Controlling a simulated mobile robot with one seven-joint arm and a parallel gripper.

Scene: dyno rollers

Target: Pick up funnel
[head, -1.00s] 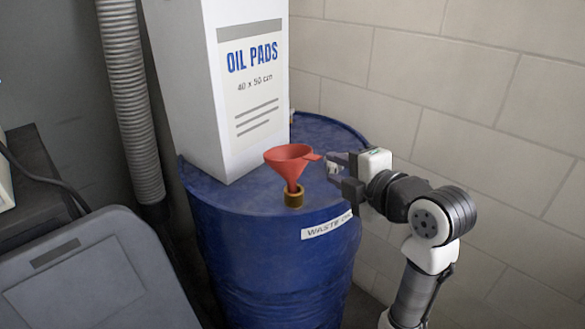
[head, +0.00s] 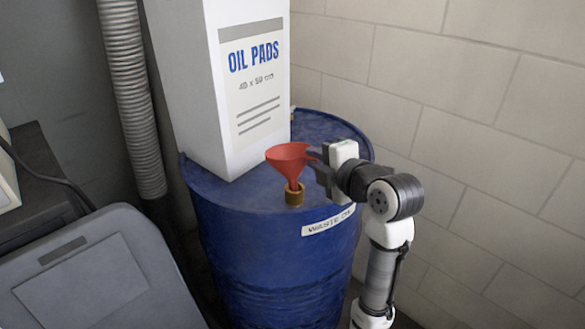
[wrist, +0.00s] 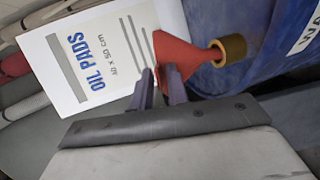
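A red funnel (head: 290,160) stands upright with its spout in the brass-coloured bung (head: 294,195) on top of the blue drum. In the wrist view the funnel (wrist: 183,52) lies just beyond my fingertips, with the bung (wrist: 232,48) at its narrow end. My gripper (head: 316,164) is at the right side of the funnel's rim, where its small tab was visible earlier. In the wrist view my gripper (wrist: 158,78) shows two dark fingers with a gap between them, close to the rim. The tab is mostly hidden, and I cannot tell whether the fingers touch it.
A tall white oil pads box (head: 225,90) stands on the blue drum (head: 270,260) behind and left of the funnel. A block wall (head: 470,110) is close on the right. A grey hose (head: 130,100) and a grey case (head: 95,275) are at the left.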

